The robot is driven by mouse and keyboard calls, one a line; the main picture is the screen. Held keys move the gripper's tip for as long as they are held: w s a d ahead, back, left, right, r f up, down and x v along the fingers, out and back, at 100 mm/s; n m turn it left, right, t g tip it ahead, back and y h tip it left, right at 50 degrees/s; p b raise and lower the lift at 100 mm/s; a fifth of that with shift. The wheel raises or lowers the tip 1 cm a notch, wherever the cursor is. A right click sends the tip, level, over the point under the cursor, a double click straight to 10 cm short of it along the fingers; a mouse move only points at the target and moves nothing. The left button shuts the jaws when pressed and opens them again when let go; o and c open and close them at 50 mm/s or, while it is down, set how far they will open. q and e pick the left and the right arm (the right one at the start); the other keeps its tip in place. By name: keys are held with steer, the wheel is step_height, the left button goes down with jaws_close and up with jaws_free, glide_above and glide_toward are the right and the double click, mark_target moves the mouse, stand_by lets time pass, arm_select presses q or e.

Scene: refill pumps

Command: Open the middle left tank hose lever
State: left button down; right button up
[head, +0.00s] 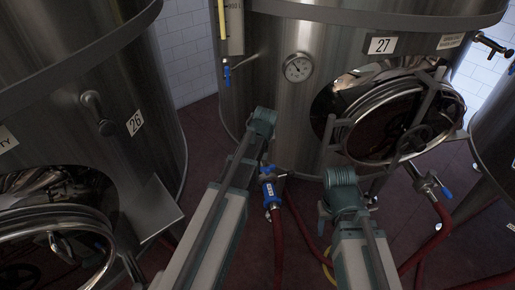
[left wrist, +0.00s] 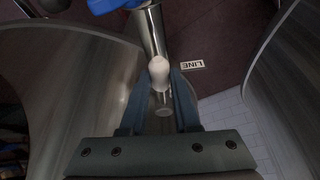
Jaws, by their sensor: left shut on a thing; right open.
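The tank hose valve (head: 268,190) is blue with a small label, low at the front left of tank 27. In the left wrist view, my left gripper (left wrist: 163,80) has its two blue-grey fingers closed on a slim lever with a pale rounded end (left wrist: 159,68). A metal pipe (left wrist: 149,30) and a blue part (left wrist: 105,4) show beyond it. In the head view my left arm reaches toward the valve and hides its gripper's fingers. The lever's exact angle cannot be told. My right gripper (head: 344,200) is open and empty in front of tank 27, its fingers mostly hidden.
Steel tank 27 (head: 290,110) has a gauge (head: 298,67) and a round hatch (head: 400,115). Tank 26 (head: 100,65) stands at left, another (head: 497,130) at right. Red hoses (head: 278,245) lie on the dark red floor. Another valve with a blue handle (head: 447,192) is at right.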

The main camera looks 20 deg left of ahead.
arm_select(q)
steer(key=shift+w+d, duration=0.1)
steer(key=shift+d, duration=0.1)
stand_by(0.4)
steer(key=c, duration=0.6)
jaws_free()
steer(key=shift+c, duration=0.2)
steer(key=shift+r, duration=0.2)
steer(key=p+v, duration=1.2)
steer(key=v, duration=0.1)
steer(key=shift+r+p, duration=0.25)
steer(key=shift+p, duration=0.15)
